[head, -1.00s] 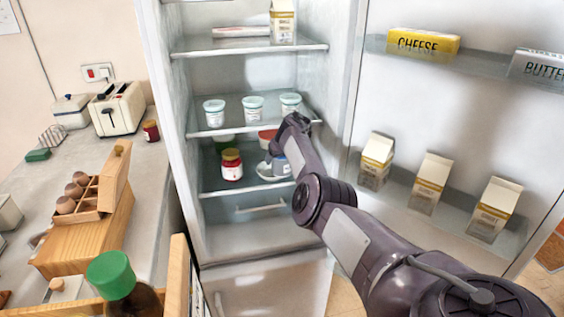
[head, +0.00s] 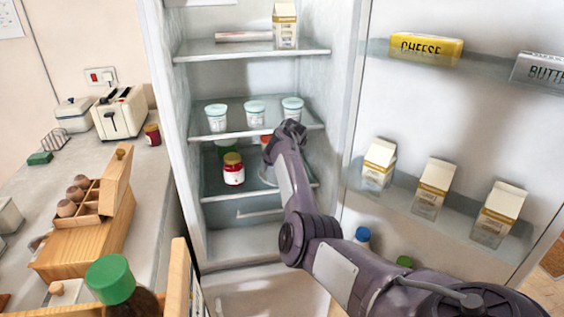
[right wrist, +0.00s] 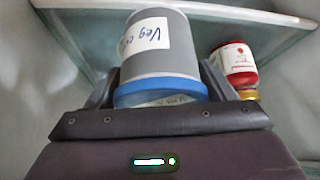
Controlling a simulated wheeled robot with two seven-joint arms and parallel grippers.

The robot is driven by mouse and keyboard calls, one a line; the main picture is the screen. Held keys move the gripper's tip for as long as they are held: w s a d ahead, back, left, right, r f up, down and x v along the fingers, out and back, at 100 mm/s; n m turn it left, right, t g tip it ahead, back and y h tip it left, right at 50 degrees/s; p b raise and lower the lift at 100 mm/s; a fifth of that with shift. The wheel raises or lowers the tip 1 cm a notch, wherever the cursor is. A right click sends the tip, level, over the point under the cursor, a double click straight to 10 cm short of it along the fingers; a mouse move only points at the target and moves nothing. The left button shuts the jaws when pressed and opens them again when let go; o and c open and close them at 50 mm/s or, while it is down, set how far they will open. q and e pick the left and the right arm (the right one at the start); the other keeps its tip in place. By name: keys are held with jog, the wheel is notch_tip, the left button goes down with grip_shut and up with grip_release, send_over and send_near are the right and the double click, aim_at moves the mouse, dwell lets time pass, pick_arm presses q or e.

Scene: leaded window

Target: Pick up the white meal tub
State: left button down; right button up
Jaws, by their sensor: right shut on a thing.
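A white meal tub, greyish in the shade, with a blue lid and a label starting "Veg" (right wrist: 160,55), is upside down in the right wrist view. My right gripper (right wrist: 160,88) is shut on it, with one finger at each side. In the head view, my right arm reaches into the fridge and hides most of the gripper and tub at the lower glass shelf (head: 218,189). Whether the tub touches the shelf I cannot tell. My left gripper is not in view.
A red jar (head: 233,170) stands left of my gripper; it also shows in the right wrist view (right wrist: 236,62). Three teal-lidded tubs (head: 255,112) stand on the shelf above. The open door (head: 400,110) with cartons (head: 433,187) is on the right.

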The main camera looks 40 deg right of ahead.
jog(key=s+a+b, duration=0.1)
jog(key=s+a, duration=0.2)
jog(key=a, duration=1.1)
jog(key=s+a+r+n+y, duration=0.1)
jog(key=s+a+n, duration=0.3)
jog(key=s+a, duration=0.7)
jog(key=s+a+r+n+y, duration=0.1)
jog(key=s+a+n+y, duration=0.3)
jog(key=s+a, duration=0.7)
jog(key=shift+s+a+r+n, duration=0.4)
jog(key=shift+s+n, duration=0.3)
jog(key=shift+s, duration=0.2)
